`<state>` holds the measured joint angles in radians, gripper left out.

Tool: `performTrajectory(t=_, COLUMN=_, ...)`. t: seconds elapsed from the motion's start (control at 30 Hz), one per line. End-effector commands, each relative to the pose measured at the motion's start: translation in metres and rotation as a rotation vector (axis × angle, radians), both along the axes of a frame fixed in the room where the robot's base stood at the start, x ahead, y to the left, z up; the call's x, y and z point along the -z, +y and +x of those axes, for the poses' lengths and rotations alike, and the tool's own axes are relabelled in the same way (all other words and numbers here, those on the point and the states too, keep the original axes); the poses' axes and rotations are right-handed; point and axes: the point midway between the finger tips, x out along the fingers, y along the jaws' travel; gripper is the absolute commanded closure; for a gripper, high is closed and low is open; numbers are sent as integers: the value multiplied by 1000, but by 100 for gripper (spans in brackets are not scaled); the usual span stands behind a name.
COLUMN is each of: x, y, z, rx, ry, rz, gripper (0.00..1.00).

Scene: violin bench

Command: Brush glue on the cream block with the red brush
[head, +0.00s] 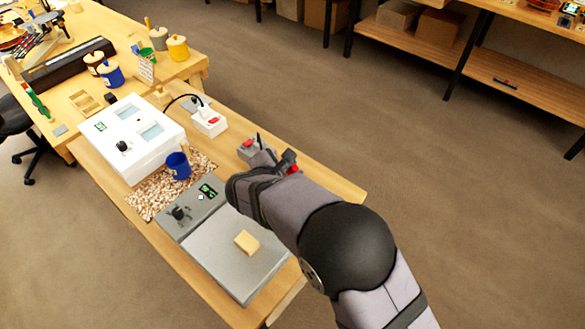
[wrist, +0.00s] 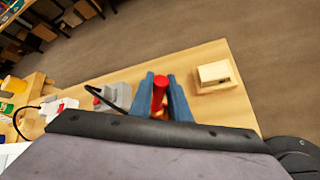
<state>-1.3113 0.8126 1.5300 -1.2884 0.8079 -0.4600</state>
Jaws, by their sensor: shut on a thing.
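In the wrist view my gripper (wrist: 160,84) is shut on the red brush (wrist: 159,95), with its red handle end up between the two blue-grey fingers. The brush's lower part is mostly hidden. A pale cream block (wrist: 213,71) with a dark spot on its side sits on a wooden base, right of my gripper and apart from it. In the head view my gripper (head: 288,164) is over the bench, partly hidden by my arm. A tan-cream block (head: 247,241) lies on a grey plate there. I cannot tell which block the task names.
A blue pot (head: 178,166) stands on a speckled mat (head: 150,200) beside a white box (head: 128,138). A grey device with a red switch (wrist: 115,97) is just left of my gripper. The grey plate unit (head: 215,250) fills the bench's near end.

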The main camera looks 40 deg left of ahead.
Motion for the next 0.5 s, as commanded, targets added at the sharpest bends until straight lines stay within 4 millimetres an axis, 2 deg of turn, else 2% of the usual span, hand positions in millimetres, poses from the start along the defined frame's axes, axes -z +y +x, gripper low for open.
performTrajectory(t=0.5, x=44, y=0, z=0, rx=0, ry=0, rz=0, gripper=100)
